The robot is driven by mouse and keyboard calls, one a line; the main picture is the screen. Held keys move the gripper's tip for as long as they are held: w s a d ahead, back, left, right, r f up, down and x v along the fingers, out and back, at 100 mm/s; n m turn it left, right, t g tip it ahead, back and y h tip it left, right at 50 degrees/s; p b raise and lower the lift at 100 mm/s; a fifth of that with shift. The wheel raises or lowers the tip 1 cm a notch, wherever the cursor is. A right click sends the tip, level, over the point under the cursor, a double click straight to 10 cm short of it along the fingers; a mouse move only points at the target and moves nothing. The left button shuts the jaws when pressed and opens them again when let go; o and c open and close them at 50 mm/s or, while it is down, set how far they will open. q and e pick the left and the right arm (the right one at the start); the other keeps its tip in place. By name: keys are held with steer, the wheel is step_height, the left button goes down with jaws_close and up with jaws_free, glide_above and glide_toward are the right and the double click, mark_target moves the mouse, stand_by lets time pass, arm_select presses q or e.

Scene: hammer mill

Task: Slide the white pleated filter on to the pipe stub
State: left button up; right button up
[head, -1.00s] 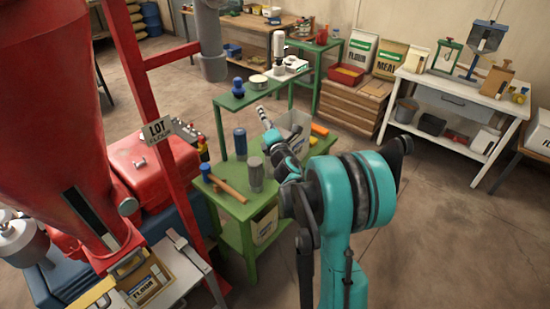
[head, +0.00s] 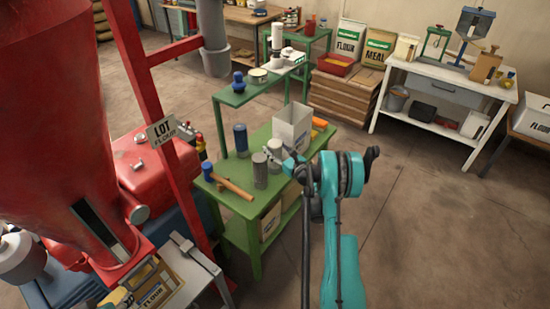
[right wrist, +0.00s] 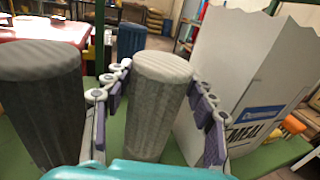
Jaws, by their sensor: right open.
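The white pleated filter (right wrist: 160,105), a pale ribbed cylinder, stands upright on the green bench; in the head view it is partly hidden (head: 275,147). My right gripper (right wrist: 158,88) is open, with one finger on each side of the filter. In the head view the right gripper (head: 287,157) is small and partly covered by its own wrist. A grey vertical pipe (head: 212,45) with a wider lower end hangs at the top; I cannot tell whether it is the pipe stub. My left gripper is not in view.
A dark grey cylinder (right wrist: 40,100) stands close left of the filter, a blue one (right wrist: 131,40) behind. A white meal box (right wrist: 245,75) stands close on the right. A wooden-handled hammer (head: 232,187) lies on the green bench (head: 232,205). The red hopper (head: 45,120) fills the left.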

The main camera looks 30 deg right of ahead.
steer(key=w, duration=0.2)
steer(key=w+b, duration=0.1)
steer(key=w, duration=0.1)
steer(key=shift+a, duration=0.25)
steer(key=shift+r, duration=0.1)
steer(key=c, duration=1.1)
steer(key=shift+c, duration=0.4)
